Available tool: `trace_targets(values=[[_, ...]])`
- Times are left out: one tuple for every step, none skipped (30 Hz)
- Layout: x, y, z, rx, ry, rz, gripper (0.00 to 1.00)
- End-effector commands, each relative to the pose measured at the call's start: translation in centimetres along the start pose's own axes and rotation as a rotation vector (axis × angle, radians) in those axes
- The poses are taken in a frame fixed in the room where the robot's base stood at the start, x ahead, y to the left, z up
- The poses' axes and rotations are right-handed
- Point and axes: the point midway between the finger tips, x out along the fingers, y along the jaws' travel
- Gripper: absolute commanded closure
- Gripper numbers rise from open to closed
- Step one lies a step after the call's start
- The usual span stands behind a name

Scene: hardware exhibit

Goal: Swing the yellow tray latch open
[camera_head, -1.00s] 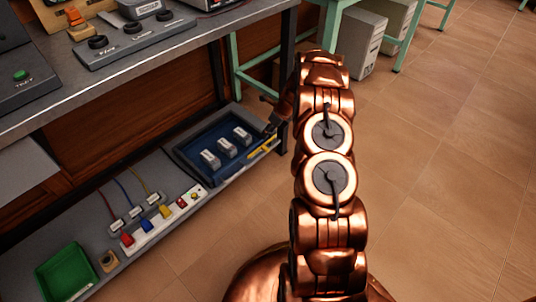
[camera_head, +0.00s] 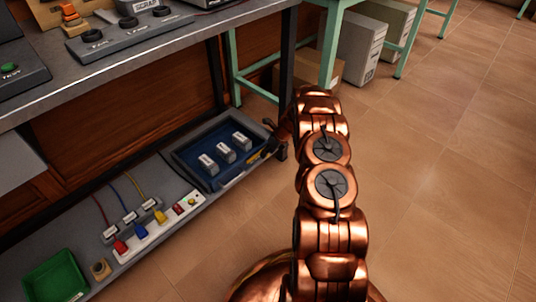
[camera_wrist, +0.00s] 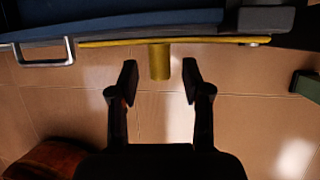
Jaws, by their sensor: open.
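The yellow tray latch (camera_wrist: 215,40) is a flat bar along the front edge of the blue tray, with a yellow round knob (camera_wrist: 160,62) sticking out toward me. In the wrist view my gripper (camera_wrist: 159,78) is open, one dark fingertip on each side of the knob, with gaps showing on both sides. The blue tray (camera_head: 184,160) sits at the right end of the low shelf. In the head view my gripper (camera_head: 268,151) is at the tray's front right corner and partly covers the latch there.
A metal handle (camera_wrist: 45,50) is on the tray front, left of the latch. Several small labelled blocks (camera_head: 226,153) stand in the tray. A power strip (camera_head: 160,228) and a green bin (camera_head: 55,277) lie along the shelf. A table leg (camera_head: 287,75) rises behind my gripper.

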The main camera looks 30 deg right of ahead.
Motion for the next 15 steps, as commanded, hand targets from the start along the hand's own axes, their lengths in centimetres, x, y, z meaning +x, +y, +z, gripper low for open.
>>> trace_targets(values=[[0.44, -0.03, -0.03, 0.000, 0.000, 0.000, 0.51], [0.54, -0.01, 0.00, 0.000, -0.001, 0.000, 0.51], [0.59, 0.00, 0.04, -0.001, -0.001, 0.000, 0.51], [0.60, 0.00, 0.07, -0.001, -0.001, 0.000, 0.51], [0.59, 0.00, 0.08, -0.001, -0.001, 0.000, 0.51], [0.55, 0.00, 0.10, -0.001, -0.001, 0.000, 0.51], [0.53, 0.00, 0.11, -0.001, -0.002, 0.000, 0.51], [0.53, 0.01, 0.11, -0.001, -0.001, 0.000, 0.51], [0.52, 0.01, 0.11, -0.001, -0.001, 0.000, 0.51], [0.52, 0.01, 0.11, -0.001, -0.001, 0.000, 0.54], [0.51, 0.00, 0.12, -0.001, -0.002, 0.000, 0.57], [0.51, 0.01, 0.11, -0.001, -0.001, 0.000, 0.61], [0.51, 0.01, 0.11, -0.001, -0.001, 0.000, 0.64], [0.51, 0.01, 0.12, -0.001, -0.001, 0.000, 0.67], [0.51, 0.01, 0.12, -0.002, -0.001, 0.000, 0.71]])
